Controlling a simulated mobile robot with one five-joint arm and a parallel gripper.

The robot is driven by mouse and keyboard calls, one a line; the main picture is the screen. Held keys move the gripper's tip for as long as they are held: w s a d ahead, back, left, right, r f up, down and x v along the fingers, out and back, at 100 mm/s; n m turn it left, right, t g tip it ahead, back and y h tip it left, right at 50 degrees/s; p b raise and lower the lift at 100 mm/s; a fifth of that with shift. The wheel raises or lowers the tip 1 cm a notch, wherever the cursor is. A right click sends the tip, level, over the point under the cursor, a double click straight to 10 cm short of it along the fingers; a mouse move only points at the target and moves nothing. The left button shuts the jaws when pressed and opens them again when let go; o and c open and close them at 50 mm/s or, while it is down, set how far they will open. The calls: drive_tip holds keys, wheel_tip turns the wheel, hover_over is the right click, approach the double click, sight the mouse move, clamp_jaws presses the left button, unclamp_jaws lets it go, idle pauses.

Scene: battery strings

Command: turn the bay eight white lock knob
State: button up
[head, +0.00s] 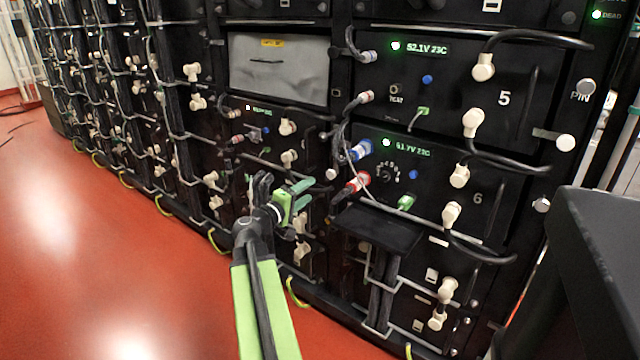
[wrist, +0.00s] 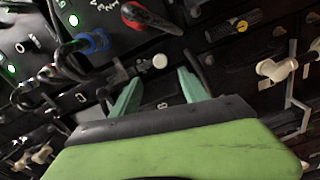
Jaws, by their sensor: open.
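The white lock knob (wrist: 160,61) shows in the wrist view as a small round cap on the black panel, just beyond the fingertips and between their lines. A faint figure like an 8 (wrist: 163,104) is on the panel between the fingers. In the head view a small white round knob (head: 331,174) at the right edge of the middle-column bay looks like the same one. My gripper (head: 306,193) is open and empty, a short way left of and below that knob. Its two teal fingers also show in the wrist view (wrist: 158,77), apart from the knob.
A red connector (wrist: 150,17) and a blue-ringed connector (wrist: 95,42) lie close to the knob. A white elbow plug (wrist: 278,68) sits to the right. A black shelf (head: 380,230) juts out right of my gripper. The red floor (head: 110,260) is clear at left.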

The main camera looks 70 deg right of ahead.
drive_tip(key=v, duration=0.5)
drive_tip(key=shift+a, duration=0.15)
